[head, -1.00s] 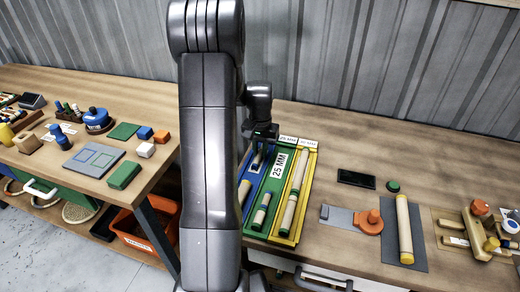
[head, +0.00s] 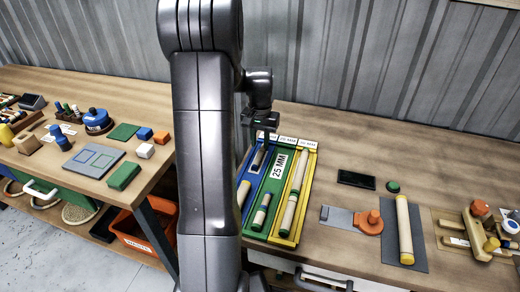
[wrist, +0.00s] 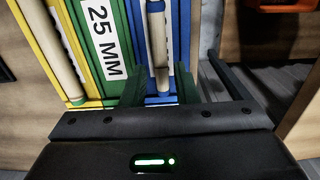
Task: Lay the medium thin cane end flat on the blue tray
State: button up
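The blue tray (head: 246,165) is the leftmost of three long trays and is partly hidden behind my arm. A pale cane end with a dark band (head: 258,159) lies lengthwise in its far part and looks flat. It also shows in the wrist view (wrist: 157,30), in the blue channel. Another pale cane with a blue end (head: 243,192) lies nearer in the same tray. My gripper (head: 264,137) is above the tray's far end. In the wrist view its fingers (wrist: 160,78) are apart, on either side of the cane's line, with nothing visibly gripped.
The yellow tray (head: 308,185) holds a longer cane. A black flat device (head: 356,179) and an orange-and-grey tool (head: 368,222) lie to the right. Bare table lies between them.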

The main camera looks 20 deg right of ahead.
aim_at(260, 153)
notch_tip(260, 153, up, 8)
jog(key=shift+f, duration=0.2)
